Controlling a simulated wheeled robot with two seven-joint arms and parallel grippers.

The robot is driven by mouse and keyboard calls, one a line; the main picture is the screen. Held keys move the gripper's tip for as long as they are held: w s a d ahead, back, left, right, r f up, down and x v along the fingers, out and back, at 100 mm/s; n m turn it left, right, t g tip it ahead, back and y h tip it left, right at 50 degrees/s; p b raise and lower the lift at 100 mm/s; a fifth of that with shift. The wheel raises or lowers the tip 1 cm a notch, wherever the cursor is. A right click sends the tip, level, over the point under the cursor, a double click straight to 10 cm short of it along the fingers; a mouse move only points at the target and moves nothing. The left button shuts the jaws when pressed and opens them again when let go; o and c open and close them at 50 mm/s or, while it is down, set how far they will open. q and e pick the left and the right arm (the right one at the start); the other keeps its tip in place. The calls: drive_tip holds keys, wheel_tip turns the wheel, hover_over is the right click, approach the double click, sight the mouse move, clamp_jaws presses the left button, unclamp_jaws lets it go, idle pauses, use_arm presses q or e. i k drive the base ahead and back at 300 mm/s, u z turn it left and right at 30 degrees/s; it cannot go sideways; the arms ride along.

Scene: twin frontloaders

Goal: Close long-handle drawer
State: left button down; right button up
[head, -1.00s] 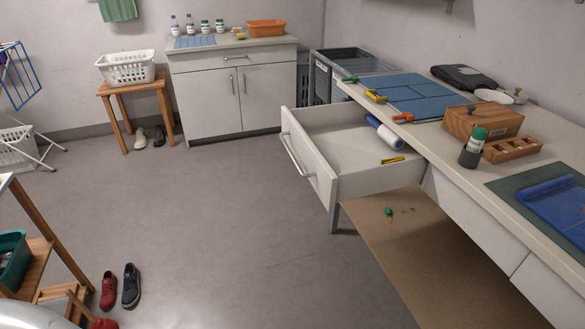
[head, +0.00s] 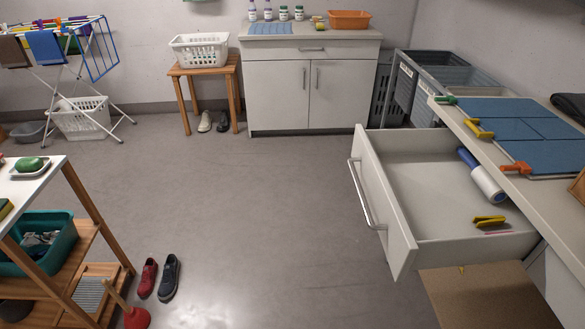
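The long-handle drawer (head: 386,204) is pulled out from under the worktop on the right. Its front faces left and carries a long silver bar handle (head: 362,196). Inside lie a lint roller (head: 485,180) with a blue handle and a yellow clip-like item (head: 488,221). Neither of my grippers shows in the head view, so nothing of mine is seen touching the drawer.
The worktop (head: 520,195) above the drawer holds a blue mat (head: 500,118) and small clamps. The floor between is clear.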

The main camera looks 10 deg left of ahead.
sight(423, 200)
drive_tip(key=u, duration=0.05)
drive_tip(key=i, duration=0.9)
drive_tip(key=z, duration=0.3)
